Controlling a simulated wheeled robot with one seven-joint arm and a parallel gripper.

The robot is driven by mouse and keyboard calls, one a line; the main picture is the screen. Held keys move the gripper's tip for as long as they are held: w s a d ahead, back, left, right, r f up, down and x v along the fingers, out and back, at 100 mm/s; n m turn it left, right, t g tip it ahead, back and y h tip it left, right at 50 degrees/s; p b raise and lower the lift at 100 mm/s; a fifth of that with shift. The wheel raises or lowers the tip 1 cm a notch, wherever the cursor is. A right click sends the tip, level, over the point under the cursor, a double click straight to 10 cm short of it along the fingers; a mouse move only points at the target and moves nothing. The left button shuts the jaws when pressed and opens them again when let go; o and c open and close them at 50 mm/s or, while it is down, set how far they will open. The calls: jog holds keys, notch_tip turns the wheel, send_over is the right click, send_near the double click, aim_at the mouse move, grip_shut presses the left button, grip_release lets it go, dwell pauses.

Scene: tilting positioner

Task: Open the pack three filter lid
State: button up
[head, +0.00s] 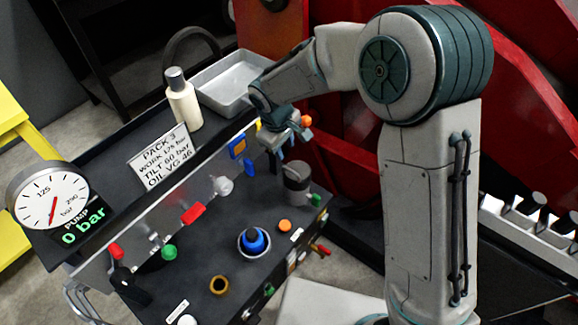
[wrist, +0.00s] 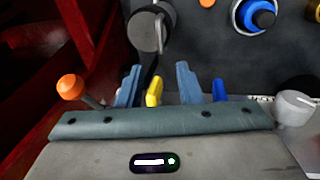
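A dark grey cylinder with a lighter round top (head: 297,172) stands on the pack's black top, just right of and below my gripper in the head view. It looks like the filter, but no label on it is readable. In the wrist view the cylinder (wrist: 148,32) lies ahead of the fingers, with a small bar or latch on its near side. Its lid looks closed. My gripper (head: 280,150) is near the back panel of the pack. In the wrist view its two fingers (wrist: 158,84) are apart, and a yellow handle (wrist: 154,92) shows between them; contact cannot be told.
A blue knob in a pale ring (head: 254,241), an orange cap (head: 284,226) and a brass ring (head: 219,285) are on the top. The gauge reads 0 bar.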

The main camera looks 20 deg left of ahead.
aim_at(290, 169)
jog(key=f, duration=0.3)
jog(key=w+f, duration=0.1)
jog(key=f, duration=0.3)
jog(key=w+f+b, duration=0.1)
jog(key=f, duration=0.2)
jog(key=shift+d+f, duration=0.3)
jog(key=shift+d, duration=0.1)
grip_shut()
